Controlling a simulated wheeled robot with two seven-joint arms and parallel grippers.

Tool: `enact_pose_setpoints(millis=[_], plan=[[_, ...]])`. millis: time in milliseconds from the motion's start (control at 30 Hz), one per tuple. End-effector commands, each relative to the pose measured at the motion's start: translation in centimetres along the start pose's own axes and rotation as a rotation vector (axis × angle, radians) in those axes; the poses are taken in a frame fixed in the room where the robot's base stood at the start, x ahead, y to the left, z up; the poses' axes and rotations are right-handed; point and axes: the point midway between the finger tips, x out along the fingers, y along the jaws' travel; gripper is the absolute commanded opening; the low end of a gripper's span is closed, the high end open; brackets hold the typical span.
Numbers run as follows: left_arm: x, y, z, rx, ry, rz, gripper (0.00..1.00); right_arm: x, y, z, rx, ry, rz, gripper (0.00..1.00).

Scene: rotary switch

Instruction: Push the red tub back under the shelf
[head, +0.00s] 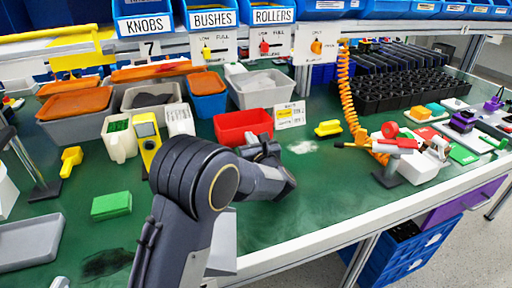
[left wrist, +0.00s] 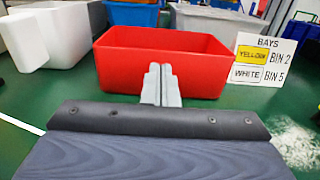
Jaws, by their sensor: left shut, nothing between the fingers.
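The red tub (head: 243,126) is an open, box-shaped bin standing on the green bench top (head: 330,185), in front of the row of grey and blue bins. In the left wrist view the red tub (left wrist: 165,62) fills the upper middle, its front wall facing me. My left gripper (left wrist: 160,80) is shut and empty, its fingertips in front of the middle of that wall; I cannot tell whether they touch it. In the head view my left gripper (head: 262,150) is just in front of the tub, partly hidden by my own arm. My right gripper is not in view.
A sign card (head: 290,114) stands right of the tub. A grey bin (head: 262,90) and a blue bin (head: 207,95) stand behind it. The shelf (head: 270,30) runs above with labelled blue boxes. The bench front right is mostly clear.

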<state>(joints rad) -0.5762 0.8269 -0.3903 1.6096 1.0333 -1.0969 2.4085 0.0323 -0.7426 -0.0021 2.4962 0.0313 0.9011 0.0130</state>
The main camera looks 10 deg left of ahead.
Motion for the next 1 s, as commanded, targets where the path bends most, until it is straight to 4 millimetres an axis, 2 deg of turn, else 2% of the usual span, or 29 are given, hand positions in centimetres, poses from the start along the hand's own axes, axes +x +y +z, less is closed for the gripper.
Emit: enact_pose_setpoints(millis=[167, 567, 667, 800, 900, 1000], plan=[[1.2, 0.0, 0.0, 0.000, 0.000, 0.000, 0.00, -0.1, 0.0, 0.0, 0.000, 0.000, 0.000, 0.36], [1.6, 0.0, -0.2, -0.002, 0.001, 0.001, 0.00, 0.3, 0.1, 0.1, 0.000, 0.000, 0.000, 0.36], [2.9, 0.1, -0.7, -0.006, 0.000, 0.004, 0.00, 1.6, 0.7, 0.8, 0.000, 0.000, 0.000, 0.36], [5.6, 0.1, -0.9, -0.006, 0.000, 0.003, 0.00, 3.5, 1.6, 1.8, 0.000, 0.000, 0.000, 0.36], [7.2, 0.1, -0.5, -0.003, 0.000, 0.002, 0.00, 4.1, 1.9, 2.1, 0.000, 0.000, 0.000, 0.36], [8.0, 0.1, -0.2, -0.001, -0.001, 0.001, 0.00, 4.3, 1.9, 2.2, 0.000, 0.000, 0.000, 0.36]])
